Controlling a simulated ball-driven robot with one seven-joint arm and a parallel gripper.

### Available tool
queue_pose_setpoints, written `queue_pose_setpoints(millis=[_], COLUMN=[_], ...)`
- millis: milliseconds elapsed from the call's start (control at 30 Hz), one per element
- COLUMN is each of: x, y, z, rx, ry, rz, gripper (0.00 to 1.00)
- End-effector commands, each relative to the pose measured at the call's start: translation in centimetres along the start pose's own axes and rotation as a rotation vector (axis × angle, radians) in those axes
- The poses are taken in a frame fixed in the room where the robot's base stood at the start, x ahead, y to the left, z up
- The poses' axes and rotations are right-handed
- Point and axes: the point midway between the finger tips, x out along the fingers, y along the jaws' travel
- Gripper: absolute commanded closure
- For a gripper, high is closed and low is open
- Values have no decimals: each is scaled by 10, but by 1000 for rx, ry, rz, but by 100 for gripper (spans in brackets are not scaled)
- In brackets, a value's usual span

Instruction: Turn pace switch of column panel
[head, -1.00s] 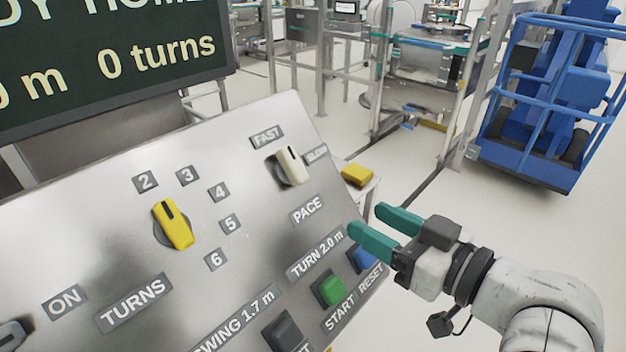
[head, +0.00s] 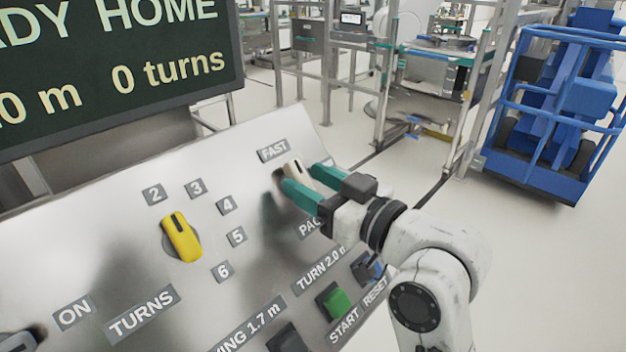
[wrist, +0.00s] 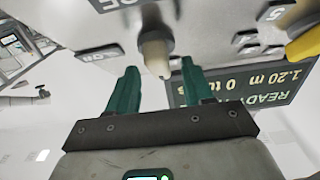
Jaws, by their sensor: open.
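The pace switch (head: 295,172) is a cream knob with a dark mark, below the FAST label (head: 273,150) on the sloping metal column panel (head: 110,225). My gripper (head: 308,183) is open, its teal fingers at the switch, one on each side of it in the head view. The fingers hide the SLOW label and part of the PACE label. In the wrist view the switch (wrist: 155,50) stands between and just beyond the fingertips (wrist: 160,72). I cannot tell whether either finger touches it.
A yellow turns knob (head: 181,238) sits left on the panel. A green START button (head: 334,301), a blue RESET button (head: 366,268) and a dark button (head: 287,338) lie below my gripper. A display (head: 110,75) stands behind the panel. A blue lift (head: 560,110) stands at the right.

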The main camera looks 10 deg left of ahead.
Motion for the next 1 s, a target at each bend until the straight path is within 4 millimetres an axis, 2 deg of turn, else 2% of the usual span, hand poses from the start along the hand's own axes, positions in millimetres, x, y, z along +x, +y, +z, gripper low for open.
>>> queue_pose_setpoints(millis=[300, 800, 1000], x=[2, 2, 2], y=[0, 0, 0], z=[0, 0, 0], rx=[0, 0, 3], ry=[0, 0, -1], rz=[0, 0, 2], gripper=[50, 98, 100])
